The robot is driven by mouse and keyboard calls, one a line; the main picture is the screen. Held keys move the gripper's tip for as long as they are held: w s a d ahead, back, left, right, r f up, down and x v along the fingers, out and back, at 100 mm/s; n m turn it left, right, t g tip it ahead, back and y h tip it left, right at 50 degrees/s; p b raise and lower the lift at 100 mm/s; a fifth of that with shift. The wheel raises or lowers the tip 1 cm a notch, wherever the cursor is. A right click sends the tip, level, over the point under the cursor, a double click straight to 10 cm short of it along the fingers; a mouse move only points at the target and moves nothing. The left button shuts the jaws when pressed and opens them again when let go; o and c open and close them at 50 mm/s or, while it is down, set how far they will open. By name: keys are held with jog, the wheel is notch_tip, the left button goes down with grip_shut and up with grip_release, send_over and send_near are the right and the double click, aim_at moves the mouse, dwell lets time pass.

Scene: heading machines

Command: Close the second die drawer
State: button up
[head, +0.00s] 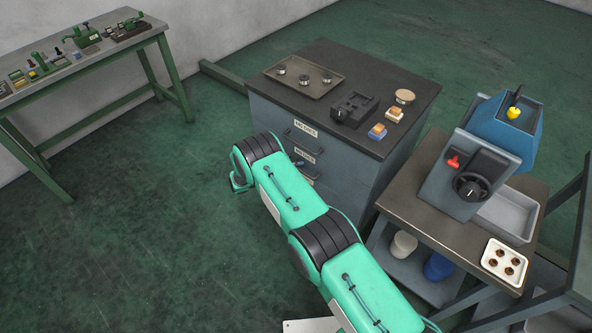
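The drawer cabinet (268,112) is grey-blue with a dark top and stands in the middle of the head view. Its front has stacked drawers with pale labels; the top label (306,129) and the second drawer's label (305,154) show, with part of a third below. My green arm reaches across the cabinet front and covers most of the lower drawers. I cannot tell how far the second drawer stands out. My gripper is hidden behind the arm's far end, beside the cabinet front, so its fingers and any contact cannot be seen.
A tray (327,66) with round dies, a black block (354,107) and small blocks rest on the cabinet top. At right stands a cart (420,166) with a blue-grey machine (471,172). A green workbench (100,54) is at left. Floor left of the arm is clear.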

jog(key=shift+o, duration=0.3)
jog(key=v, duration=1.2)
jog(key=shift+r, duration=0.1)
dwell(0.6)
